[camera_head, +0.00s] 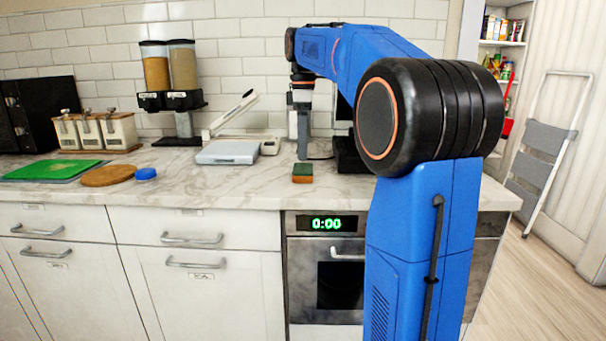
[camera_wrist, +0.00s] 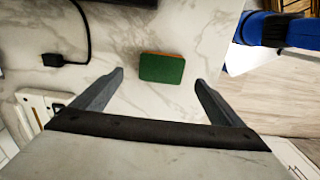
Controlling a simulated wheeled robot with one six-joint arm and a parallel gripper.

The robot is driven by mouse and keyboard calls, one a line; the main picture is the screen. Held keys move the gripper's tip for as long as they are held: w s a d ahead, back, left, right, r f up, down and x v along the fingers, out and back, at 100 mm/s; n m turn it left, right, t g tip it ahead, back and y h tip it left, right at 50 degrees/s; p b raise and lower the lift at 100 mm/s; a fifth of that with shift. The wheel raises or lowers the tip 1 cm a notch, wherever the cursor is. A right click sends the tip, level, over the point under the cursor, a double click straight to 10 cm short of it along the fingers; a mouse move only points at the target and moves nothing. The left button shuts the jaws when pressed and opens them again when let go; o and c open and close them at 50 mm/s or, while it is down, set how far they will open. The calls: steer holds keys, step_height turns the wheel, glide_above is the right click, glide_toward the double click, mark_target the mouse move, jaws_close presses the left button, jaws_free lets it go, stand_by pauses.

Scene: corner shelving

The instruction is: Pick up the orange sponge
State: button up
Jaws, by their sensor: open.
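The orange sponge (camera_head: 302,179) lies on the marble counter near its front edge. Its upper face is green and its side is orange. In the wrist view the sponge (camera_wrist: 162,68) lies flat, beyond the fingertips and roughly centred between them. My gripper (camera_wrist: 160,78) is open and empty, with its two grey fingers apart. In the head view my gripper (camera_head: 303,155) points down above the counter, behind the sponge and apart from it.
A grey-white device with a raised lever (camera_head: 228,152) stands left of the sponge. A black appliance (camera_head: 348,155) stands behind it at right, partly hidden by my arm. A black cable (camera_wrist: 85,40) lies on the counter. Bare marble (camera_head: 230,186) surrounds the sponge.

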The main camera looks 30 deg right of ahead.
mark_target(303, 168)
steer(key=shift+s+a+f, duration=0.1)
steer(key=shift+f, duration=3.2)
steer(key=c, duration=1.2)
steer(key=shift+r, duration=0.1)
step_height(303, 168, up, 10)
